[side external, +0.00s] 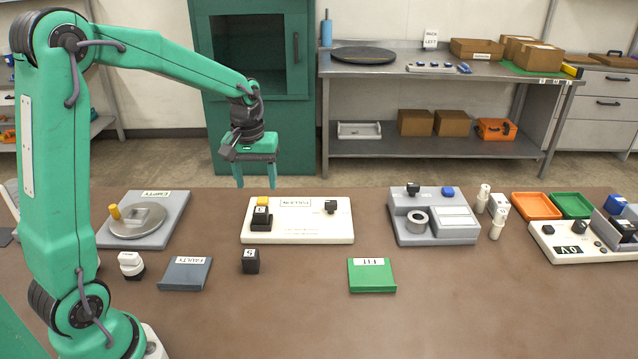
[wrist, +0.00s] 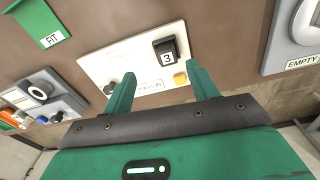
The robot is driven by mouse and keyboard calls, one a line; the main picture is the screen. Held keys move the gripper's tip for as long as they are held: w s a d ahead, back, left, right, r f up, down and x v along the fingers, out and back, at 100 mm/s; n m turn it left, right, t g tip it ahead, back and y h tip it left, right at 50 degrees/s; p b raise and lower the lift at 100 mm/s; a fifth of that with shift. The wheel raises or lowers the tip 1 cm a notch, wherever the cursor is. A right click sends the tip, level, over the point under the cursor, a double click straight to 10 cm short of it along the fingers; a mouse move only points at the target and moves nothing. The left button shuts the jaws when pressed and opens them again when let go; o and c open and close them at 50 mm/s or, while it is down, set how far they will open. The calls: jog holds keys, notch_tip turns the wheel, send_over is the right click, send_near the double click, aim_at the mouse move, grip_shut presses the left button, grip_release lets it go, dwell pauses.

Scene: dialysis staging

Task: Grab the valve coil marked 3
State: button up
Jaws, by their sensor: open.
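The valve coil marked 3 is a black block with a white label. It sits on the white board (side external: 320,232), at its left end in the side view (side external: 261,218). In the wrist view the coil (wrist: 166,47) shows its 3 beyond my fingertips, next to a yellow knob (wrist: 180,79). My gripper (side external: 255,184) is open and empty, fingers down, above the back of the board and apart from the coil. The wrist view also shows its two spread green fingers (wrist: 160,73).
Another black coil, marked 5 (side external: 250,261), stands on the table in front of the board. A grey FAULTY plate (side external: 185,278) and a green FIT plate (side external: 372,279) lie nearby. A grey EMPTY fixture (side external: 175,222) is left; a grey device (side external: 435,235) is right.

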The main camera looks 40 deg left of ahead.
aim_at(260, 210)
jog(key=shift+n+g, duration=0.3)
jog(key=shift+n, duration=0.2)
jog(key=f, duration=0.1)
jog(key=w+a+f, duration=0.1)
jog(key=a+f, duration=0.1)
jog(key=shift+w+f, duration=0.15)
jog(key=shift+w, duration=0.25)
jog(key=shift+a+f, duration=0.1)
jog(key=shift+f, duration=3.8)
jog(key=c, duration=1.1)
jog(key=shift+c, duration=0.2)
jog(key=shift+r, duration=0.2)
